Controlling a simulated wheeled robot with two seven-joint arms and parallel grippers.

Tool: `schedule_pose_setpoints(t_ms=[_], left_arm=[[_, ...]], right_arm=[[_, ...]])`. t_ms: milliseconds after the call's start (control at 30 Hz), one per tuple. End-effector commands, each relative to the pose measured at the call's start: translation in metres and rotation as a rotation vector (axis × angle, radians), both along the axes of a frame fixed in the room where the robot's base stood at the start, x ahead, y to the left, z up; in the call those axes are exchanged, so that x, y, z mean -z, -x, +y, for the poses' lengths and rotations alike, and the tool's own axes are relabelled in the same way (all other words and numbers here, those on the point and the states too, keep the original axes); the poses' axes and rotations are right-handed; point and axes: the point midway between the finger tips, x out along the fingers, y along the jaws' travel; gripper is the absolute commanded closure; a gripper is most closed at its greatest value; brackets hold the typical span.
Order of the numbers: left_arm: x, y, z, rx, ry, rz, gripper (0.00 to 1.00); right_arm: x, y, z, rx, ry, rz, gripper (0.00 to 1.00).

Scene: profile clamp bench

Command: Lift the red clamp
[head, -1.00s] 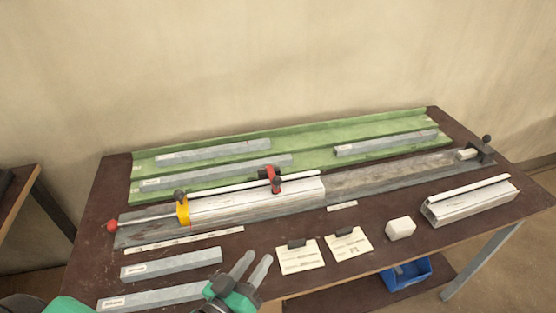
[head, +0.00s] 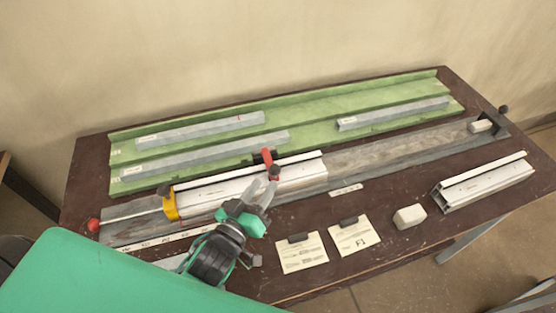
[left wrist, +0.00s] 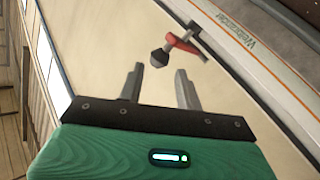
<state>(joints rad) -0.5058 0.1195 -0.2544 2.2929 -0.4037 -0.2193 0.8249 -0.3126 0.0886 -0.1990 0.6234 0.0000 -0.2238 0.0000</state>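The red clamp (head: 267,158) sits on the long white aluminium profile (head: 297,177) in the middle of the bench. Its red arm and dark knob also show in the left wrist view (left wrist: 183,45), beyond the fingertips. My left gripper (head: 266,186) is just in front of the clamp, its fingers pointing at it and partly covering its lower part in the head view. In the left wrist view the gripper (left wrist: 158,75) is open, with nothing between the fingers. The clamp's knob appears just ahead of the gap. I cannot tell whether they touch. My right gripper is not in view.
A yellow stop (head: 170,204) stands at the profile's left end, with a red knob (head: 94,225) further left. A green tray (head: 290,112) with grey bars lies behind. Paper cards (head: 302,253), a white block (head: 409,216) and another profile (head: 485,181) lie in front and right.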

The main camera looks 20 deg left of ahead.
Motion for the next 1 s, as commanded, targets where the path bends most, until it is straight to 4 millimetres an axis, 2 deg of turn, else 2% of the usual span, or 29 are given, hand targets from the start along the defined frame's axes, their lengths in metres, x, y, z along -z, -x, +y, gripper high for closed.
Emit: schedule_pose_setpoints(t_ms=[200,500,700,1000], left_arm=[[-0.003,-0.033,-0.007,0.001,0.001,-0.003,0.65],[-0.002,-0.072,-0.014,0.0,0.0,-0.002,0.65],[-0.001,-0.082,-0.016,0.0,0.001,-0.001,0.65],[0.0,-0.083,-0.017,0.0,0.001,0.0,0.67]], right_arm=[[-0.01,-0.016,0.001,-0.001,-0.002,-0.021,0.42],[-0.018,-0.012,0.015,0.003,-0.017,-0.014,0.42],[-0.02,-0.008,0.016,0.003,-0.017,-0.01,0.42],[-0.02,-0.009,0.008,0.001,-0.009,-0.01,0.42]])
